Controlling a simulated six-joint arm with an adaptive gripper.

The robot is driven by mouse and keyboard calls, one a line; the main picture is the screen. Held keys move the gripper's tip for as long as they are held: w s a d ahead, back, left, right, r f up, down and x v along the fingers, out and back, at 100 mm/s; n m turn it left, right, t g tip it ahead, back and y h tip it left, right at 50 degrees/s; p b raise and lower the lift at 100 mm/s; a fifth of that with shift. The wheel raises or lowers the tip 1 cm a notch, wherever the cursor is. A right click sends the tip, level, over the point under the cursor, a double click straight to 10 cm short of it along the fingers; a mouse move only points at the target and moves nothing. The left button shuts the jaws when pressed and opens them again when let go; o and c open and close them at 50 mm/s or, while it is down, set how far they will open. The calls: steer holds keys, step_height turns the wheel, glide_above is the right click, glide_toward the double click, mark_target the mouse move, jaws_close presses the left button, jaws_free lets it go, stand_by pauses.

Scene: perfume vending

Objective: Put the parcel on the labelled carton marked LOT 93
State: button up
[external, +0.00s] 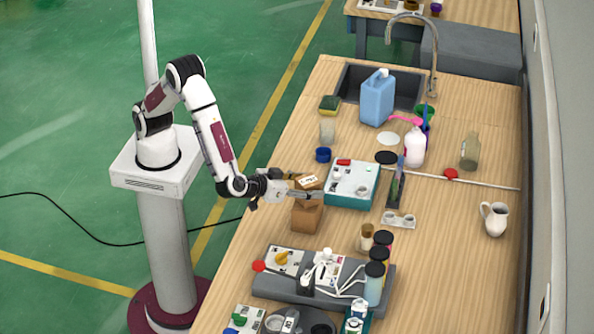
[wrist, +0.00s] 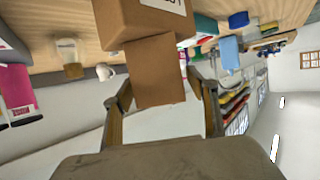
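The parcel, a small plain brown box (wrist: 158,75), is between my fingertips in the wrist view. My gripper (wrist: 160,88) has one finger close against each side of it. In the external view my gripper (external: 312,194) reaches in level from the left. Just below it is a brown box (external: 306,220). A brown carton with a white label (external: 309,182) stands directly behind my gripper, partly hidden. A larger brown carton (wrist: 135,18) with a cut-off label meets the parcel at the top of the wrist view. I cannot read any lot number.
A teal-sided box with a white top (external: 352,182) stands right of the cartons. A grey device rack (external: 320,285) and dark-lidded jars (external: 375,280) stand towards the front. A blue jug (external: 377,98) is near the sink, a white pitcher (external: 495,218) at right.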

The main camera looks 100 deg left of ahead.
steer(key=shift+r, duration=0.1)
steer(key=shift+s+d+r, duration=0.1)
steer(key=v, duration=1.1)
steer(key=shift+s+d, duration=0.25)
steer(key=shift+s, duration=0.05)
stand_by(0.5)
steer(key=w+r+m+t+h, duration=0.2)
steer(key=w+r+h, duration=0.25)
steer(key=r, duration=0.35)
steer(key=w+r+m+t+h, duration=0.25)
steer(key=w+r+h, duration=0.2)
steer(key=r, duration=0.35)
steer(key=s+a+r+m+h, duration=0.2)
steer(key=s+r+h, duration=0.1)
steer(key=s+h, duration=0.15)
steer(key=s+a+f+g+y, duration=0.1)
steer(key=s+a+f+g, duration=0.1)
steer(key=s+a, duration=0.4)
steer(key=s+a+f+m+g+y, duration=0.1)
steer(key=s+a+f+g, duration=0.2)
steer(key=s, duration=1.1)
steer(key=s+a+f+m+g+y, duration=0.1)
steer(key=s+a+f+g+y, duration=0.1)
steer(key=s+a+f, duration=0.4)
steer(key=s+a+g, duration=0.1)
steer(key=s+a, duration=0.3)
steer(key=shift+a, duration=0.4)
